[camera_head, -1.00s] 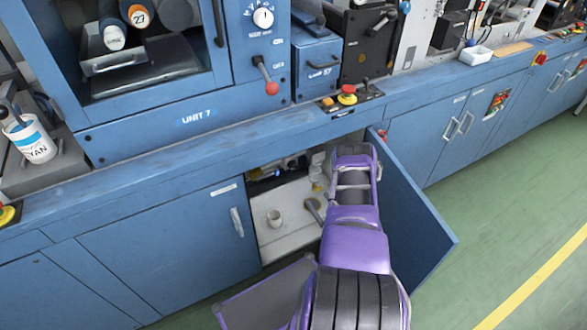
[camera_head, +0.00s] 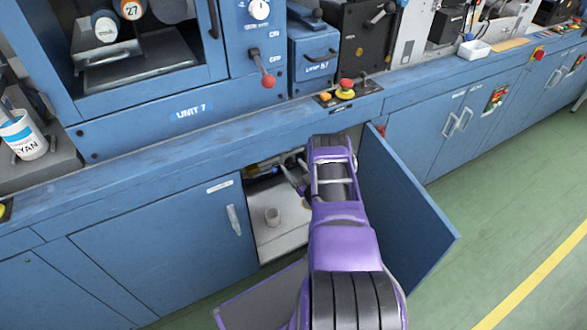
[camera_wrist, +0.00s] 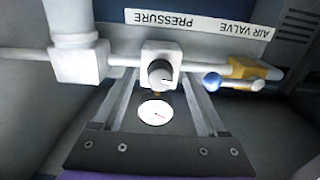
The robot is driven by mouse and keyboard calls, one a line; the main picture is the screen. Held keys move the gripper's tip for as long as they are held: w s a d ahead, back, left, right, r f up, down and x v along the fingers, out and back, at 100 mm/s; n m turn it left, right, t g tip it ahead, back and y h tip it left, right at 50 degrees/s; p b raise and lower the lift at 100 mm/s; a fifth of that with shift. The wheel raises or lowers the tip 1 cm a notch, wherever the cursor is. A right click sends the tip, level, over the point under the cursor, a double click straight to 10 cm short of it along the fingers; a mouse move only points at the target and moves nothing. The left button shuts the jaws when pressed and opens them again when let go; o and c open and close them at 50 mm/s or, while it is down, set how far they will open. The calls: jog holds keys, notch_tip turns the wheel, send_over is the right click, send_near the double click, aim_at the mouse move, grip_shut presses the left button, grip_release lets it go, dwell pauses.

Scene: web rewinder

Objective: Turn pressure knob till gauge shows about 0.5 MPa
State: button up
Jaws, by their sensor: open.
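In the wrist view, which is upside down, a small dark pressure knob (camera_wrist: 160,73) sits on a white regulator block on a pipe. A round white gauge (camera_wrist: 155,112) shows just below it in the picture. Its thin needle is visible, but the scale is too small to read. My gripper (camera_wrist: 158,82) is open, with one grey finger on each side of the knob and gauge in the picture. I cannot tell whether either finger touches the knob. In the head view, my purple arm reaches into the open cupboard (camera_head: 275,245) and hides the knob and gauge.
A label reading PRESSURE and AIR VALVE (camera_wrist: 205,22) is behind the pipe. A yellow valve part with a blue ball (camera_wrist: 212,82) is to the right. The open cupboard door (camera_head: 410,205) stands right of my arm.

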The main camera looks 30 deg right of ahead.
jog(key=shift+w, duration=0.35)
grip_shut()
